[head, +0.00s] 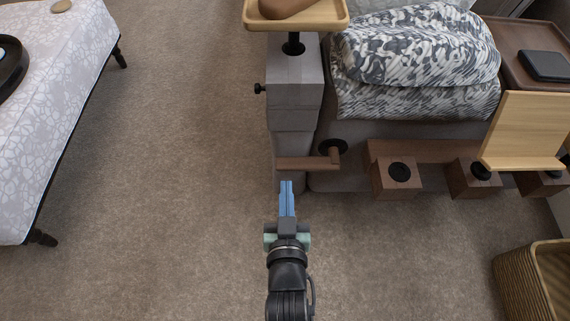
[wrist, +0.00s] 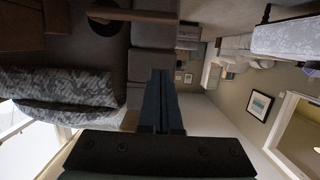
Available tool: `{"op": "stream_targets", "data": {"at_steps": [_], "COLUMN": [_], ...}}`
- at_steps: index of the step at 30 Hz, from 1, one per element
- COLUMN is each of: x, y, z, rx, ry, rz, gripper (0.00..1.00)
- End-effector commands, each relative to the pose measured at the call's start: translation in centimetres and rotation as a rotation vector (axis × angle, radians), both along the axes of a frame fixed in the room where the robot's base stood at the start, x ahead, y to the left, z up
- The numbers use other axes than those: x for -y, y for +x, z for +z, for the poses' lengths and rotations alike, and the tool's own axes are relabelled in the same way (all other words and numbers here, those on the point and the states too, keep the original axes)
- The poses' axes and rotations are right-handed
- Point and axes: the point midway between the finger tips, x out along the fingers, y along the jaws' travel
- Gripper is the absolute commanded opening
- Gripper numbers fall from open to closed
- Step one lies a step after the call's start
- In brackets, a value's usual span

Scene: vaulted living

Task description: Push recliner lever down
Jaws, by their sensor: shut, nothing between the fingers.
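The recliner lever (head: 300,163) is a brown wooden bar on the side of the grey recliner (head: 350,182). It runs left from a round black pivot (head: 341,144) and looks roughly level. In the wrist view the lever (wrist: 134,15) shows at the top, beside its dark round mount (wrist: 102,26). My gripper (head: 287,184) has blue fingers that are shut and empty. In the head view the fingertips appear just below the lever's left part, and I cannot tell whether they touch it. In the wrist view the fingertips (wrist: 159,72) appear apart from the lever.
Wooden blocks with black knobs (head: 399,172) and a tilted wooden board (head: 527,130) stand to the right. A small wooden tray (head: 335,17) sits on the grey post above. A wicker basket (head: 525,285) is at lower right. Open carpet (head: 170,190) lies left, up to a patterned bench (head: 55,100).

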Motion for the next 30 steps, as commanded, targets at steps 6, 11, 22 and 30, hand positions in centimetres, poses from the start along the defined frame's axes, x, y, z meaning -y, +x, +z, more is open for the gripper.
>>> {"op": "stream_targets", "data": {"at_steps": [6, 11, 22, 30], "x": [0.0, -0.1, 0.0, 0.0], "y": [1.6, 4.4, 9.8, 9.8], "z": [-0.5, -1.4, -4.2, -6.3], "rx": [0.004, 0.005, -0.002, 0.001], "ry": [0.0, 0.0, -0.001, -0.001], "rz": [0.001, 0.001, 0.0, 0.001], "gripper": [0.0, 0.0, 0.0, 0.0]}}
